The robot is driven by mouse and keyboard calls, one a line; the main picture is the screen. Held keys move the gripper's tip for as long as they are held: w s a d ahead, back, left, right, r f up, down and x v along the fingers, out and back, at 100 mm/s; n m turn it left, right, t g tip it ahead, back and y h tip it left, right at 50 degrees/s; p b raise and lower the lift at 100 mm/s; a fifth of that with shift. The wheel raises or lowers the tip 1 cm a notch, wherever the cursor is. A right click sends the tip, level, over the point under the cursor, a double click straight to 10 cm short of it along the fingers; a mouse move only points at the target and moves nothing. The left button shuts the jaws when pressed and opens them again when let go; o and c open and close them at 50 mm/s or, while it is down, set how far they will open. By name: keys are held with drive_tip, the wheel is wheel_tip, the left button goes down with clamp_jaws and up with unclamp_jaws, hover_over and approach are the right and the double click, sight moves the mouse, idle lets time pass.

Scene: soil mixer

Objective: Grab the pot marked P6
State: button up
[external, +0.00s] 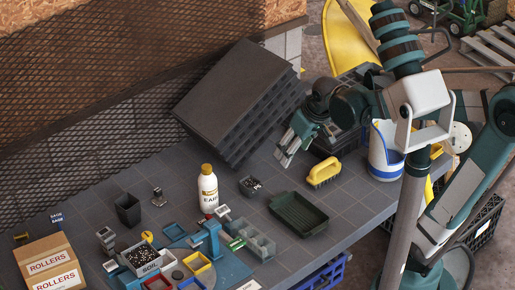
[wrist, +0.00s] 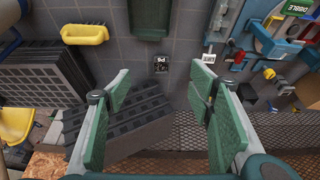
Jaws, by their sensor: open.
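The small dark pot marked P6 (wrist: 162,67) stands on the grey table in the wrist view, beyond my fingertips and near the middle; its mark appears upside down. In the external view a small dark pot with a speckled top (external: 250,186), seemingly the same one, stands left of the green tray. My gripper (external: 285,153) is above the table near the leaning black panel, to the upper right of that pot. In the wrist view my gripper (wrist: 160,92) has its green fingers wide apart with nothing between them; the pot is apart from them.
A dark green tray (external: 303,214) and a yellow brush (external: 324,172) lie near the pot. A black cell tray stack (external: 240,100) leans close to my gripper. A white bottle (external: 208,192) and the soil station (external: 150,262) stand left. Bare table surrounds the pot.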

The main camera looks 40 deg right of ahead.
drive_tip(key=w+f+g+p, duration=0.2)
drive_tip(key=w+f, duration=0.4)
drive_tip(key=w, duration=0.5)
drive_tip(key=g+p, duration=0.2)
hover_over(250, 184)
drive_tip(key=f, duration=1.2)
drive_tip(key=shift+s+d, duration=0.2)
drive_tip(key=shift+d, duration=0.05)
drive_tip(key=shift+w+f+g, duration=0.25)
drive_tip(key=shift+f+g, duration=0.05)
drive_tip(key=shift+f, duration=0.25)
drive_tip(key=shift+f, duration=1.3)
drive_tip(key=shift+a+f+b, duration=0.15)
drive_tip(key=shift+f+b, duration=0.5)
drive_tip(key=shift+f, duration=1.95)
drive_tip(key=shift+c, duration=0.7)
drive_tip(key=c, duration=0.8)
